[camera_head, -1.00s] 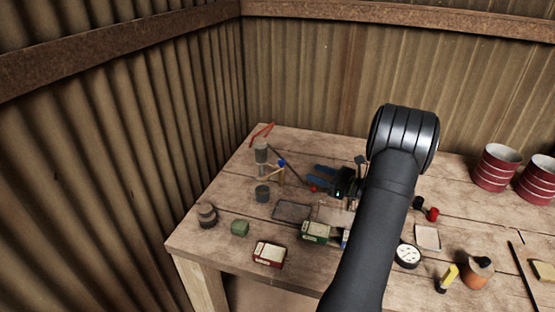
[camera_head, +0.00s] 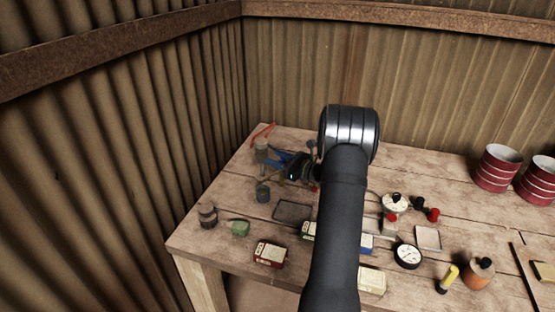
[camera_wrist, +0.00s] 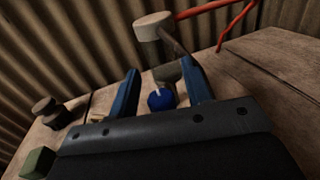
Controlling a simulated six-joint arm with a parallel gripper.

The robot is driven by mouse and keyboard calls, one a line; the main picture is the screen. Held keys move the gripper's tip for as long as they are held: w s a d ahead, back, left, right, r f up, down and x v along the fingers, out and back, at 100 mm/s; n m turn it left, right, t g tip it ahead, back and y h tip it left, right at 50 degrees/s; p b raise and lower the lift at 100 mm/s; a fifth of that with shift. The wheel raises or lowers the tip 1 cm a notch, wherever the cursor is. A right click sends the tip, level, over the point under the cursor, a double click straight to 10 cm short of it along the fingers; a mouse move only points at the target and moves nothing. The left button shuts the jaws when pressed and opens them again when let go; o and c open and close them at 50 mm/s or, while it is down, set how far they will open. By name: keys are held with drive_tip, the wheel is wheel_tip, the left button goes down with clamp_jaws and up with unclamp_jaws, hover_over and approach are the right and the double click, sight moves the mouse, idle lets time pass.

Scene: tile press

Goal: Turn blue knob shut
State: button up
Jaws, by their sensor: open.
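The blue knob (camera_wrist: 160,99) is round with a pale mark on top. In the wrist view it shows between the two blue fingers of my gripper (camera_wrist: 160,68). The fingers stand apart, one on each side of it, with visible space between; I cannot tell how their height compares with the knob's. In the head view my gripper (camera_head: 275,159) is at the back left of the table, over the knob's place, and hides the knob there.
A grey post (camera_head: 262,150) stands close to the left of my gripper, with a red bar (camera_head: 262,132) behind it. A dark tray (camera_head: 292,211), green block (camera_head: 240,228) and red box (camera_head: 270,254) lie nearer the front edge.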

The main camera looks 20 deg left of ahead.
clamp_jaws()
drive_tip(key=shift+t, duration=0.3)
drive_tip(key=m+t+h, duration=0.1)
drive_tip(key=t, duration=0.1)
drive_tip(key=m+t+h, duration=0.1)
drive_tip(key=m+t, duration=0.1)
drive_tip(key=shift+w+m+t, duration=0.2)
drive_tip(key=shift+m+t, duration=0.1)
drive_tip(key=shift+w+d+m+t+h, duration=0.15)
drive_tip(key=shift+m+t+h, duration=0.75)
drive_tip(key=shift+t+h, duration=0.15)
drive_tip(key=shift+w+d+m+t+h, duration=0.15)
drive_tip(key=shift+m+t+h, duration=0.8)
drive_tip(key=shift+t, duration=0.1)
drive_tip(key=shift+h, duration=0.3)
